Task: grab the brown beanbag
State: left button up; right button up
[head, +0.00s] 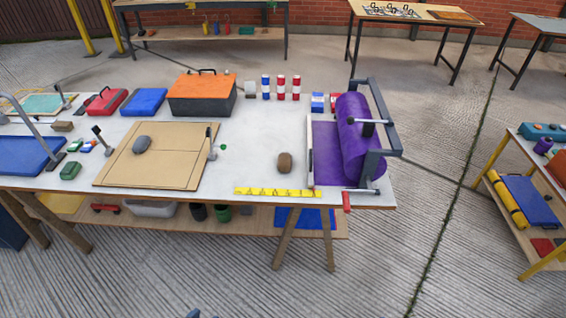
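A small brown rounded object, which looks like the brown beanbag (285,163), lies on the white tabletop (262,135). It is right of the board and left of the purple roll, with bare table around it. A similar grey beanbag (141,144) lies on the tan board (168,172) to the left. Neither of my grippers can be made out in the head view. Only a small blue-grey tip shows at the bottom edge, too little to identify.
A purple roll (357,135) in a dark frame stands at the table's right end. A yellow measuring strip (278,192) lies along the front edge. A toolbox with an orange lid (202,87) and striped cans (281,88) stand behind. The floor in front is clear.

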aim_at(285, 162)
jog(key=i+j, duration=0.6)
jog(key=i, duration=0.15)
jog(key=i+j, duration=0.55)
jog(key=i, duration=0.15)
jog(key=z, duration=0.05)
